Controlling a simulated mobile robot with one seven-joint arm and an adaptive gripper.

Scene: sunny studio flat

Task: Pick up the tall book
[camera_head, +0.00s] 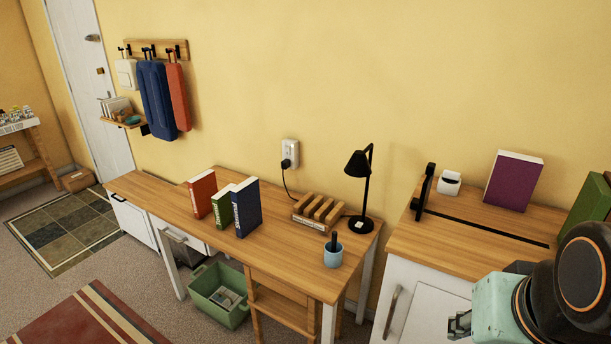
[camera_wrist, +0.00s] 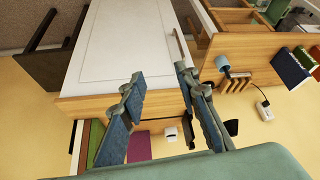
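Several books stand upright, and I cannot tell for certain which is the tall one. On the desk are a red book (camera_head: 202,194), a shorter green book (camera_head: 221,207) and a dark blue book (camera_head: 248,207). A wide purple book (camera_head: 513,181) stands on the cabinet top; it also shows in the wrist view (camera_wrist: 139,147). A large green book (camera_head: 588,207) stands at the right edge, partly cut off and behind my arm. My gripper (camera_wrist: 158,75) is open and empty in front of the cabinet, apart from every book. In the head view it shows only partly (camera_head: 459,325), low right.
The wooden desk (camera_head: 285,258) also holds a black lamp (camera_head: 357,165), a slatted wooden rack (camera_head: 318,209) and a blue cup (camera_head: 333,256). A black bookend (camera_head: 424,192) and white holder (camera_head: 450,183) stand on the cabinet (camera_head: 470,241). A green bin (camera_head: 222,298) is below the desk.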

